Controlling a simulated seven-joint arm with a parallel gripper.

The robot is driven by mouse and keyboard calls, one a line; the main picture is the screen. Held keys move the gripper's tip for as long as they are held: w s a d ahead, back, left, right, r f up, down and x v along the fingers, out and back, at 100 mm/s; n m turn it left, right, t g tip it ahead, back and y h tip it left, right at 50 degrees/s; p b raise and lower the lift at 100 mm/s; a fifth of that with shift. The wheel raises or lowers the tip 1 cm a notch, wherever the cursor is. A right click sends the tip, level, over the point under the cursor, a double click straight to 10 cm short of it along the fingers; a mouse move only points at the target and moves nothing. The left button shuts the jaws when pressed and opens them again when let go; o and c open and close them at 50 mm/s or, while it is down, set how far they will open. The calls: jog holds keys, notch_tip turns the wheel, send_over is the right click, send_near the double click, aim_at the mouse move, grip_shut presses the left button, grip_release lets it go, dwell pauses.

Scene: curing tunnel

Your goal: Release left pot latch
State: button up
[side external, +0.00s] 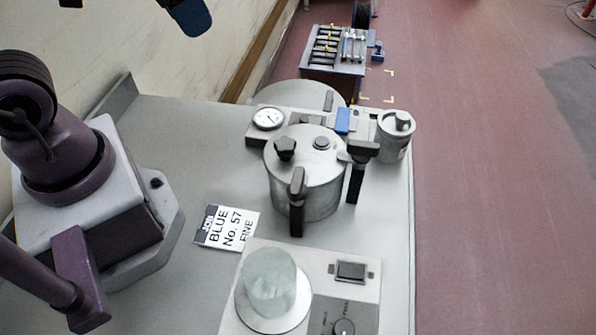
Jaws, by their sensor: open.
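A grey metal pot (323,200) with a round lid (305,148) stands on the grey bench. A black knob (285,147) and a small dark cap sit on the lid. One black latch (297,205) is on the pot's front, left of the other; its top piece reaches the lid rim and its lower piece lies along the wall. A second black latch (356,182) is on the right, with a dark block at its top. I cannot tell whether either latch is fastened. My gripper is not in view.
Behind the pot are a dial gauge (267,118), a blue block (343,120) and a lidded metal canister (396,139). In front are a job card (228,228) and a machine holding a cloudy cup (270,281). Bare bench (190,160) lies left of the pot.

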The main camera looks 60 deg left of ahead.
jog(key=w+d+f+n+g+h, duration=0.2)
jog(key=w+d+f+n+g, duration=0.1)
jog(key=w+d+f+g, duration=0.3)
jog(key=n+h, duration=0.1)
jog(key=n, duration=0.5)
send_near(297, 179)
jog(key=shift+g, duration=0.3)
jog(key=x, duration=0.9)
jog(key=shift+w+f, duration=0.2)
jog(key=shift+c, duration=0.2)
grip_shut()
